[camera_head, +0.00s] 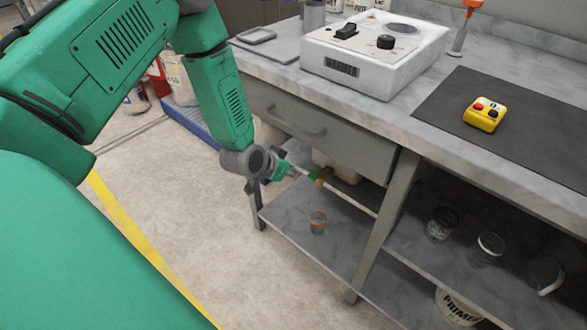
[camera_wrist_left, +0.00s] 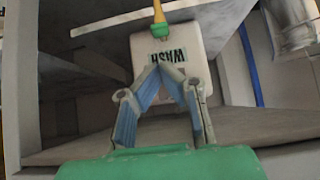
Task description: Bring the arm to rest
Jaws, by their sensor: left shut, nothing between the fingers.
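My left arm (camera_head: 222,95) is green and comes in from the left, bent down in front of the bench. Its gripper (camera_head: 277,170) is at the side of the lower shelf, below the drawer. In the left wrist view the blue-padded fingers of this gripper (camera_wrist_left: 158,72) slant together and meet at the tips, with nothing held. A white container marked WASH (camera_wrist_left: 201,40) is beyond the fingertips in that view. I cannot tell whether the tips touch it. My right gripper is not in view.
The bench (camera_head: 285,62) holds a white device (camera_head: 375,62), a dark mat (camera_head: 510,115) and a yellow button box (camera_head: 484,114). Jars (camera_head: 441,224) stand on the right shelf. Open floor (camera_head: 160,190) lies left of the bench.

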